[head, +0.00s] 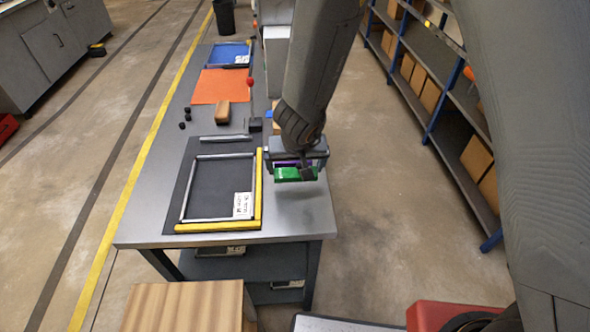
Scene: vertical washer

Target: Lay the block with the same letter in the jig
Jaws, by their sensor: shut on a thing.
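My gripper (307,172) is shut on a green block (287,175). It holds the block over the right side of the grey table, to the right of the jig. The block's letter is too small to read. A strip of purple shows behind the block, partly hidden by my gripper. The jig (261,190) is a dark board with a grey rectangular frame and yellow bars along its right and near edges. A white label (242,205) with small print lies at its near right corner. The inside of the frame looks empty apart from the label.
Further back on the grey table (150,212) are a brown block (222,112), small black knobs (185,121), an orange mat (221,87) and a blue tray (230,56). An upright rod with a red ball (250,81) stands behind my gripper. Shelves (440,95) are at right.

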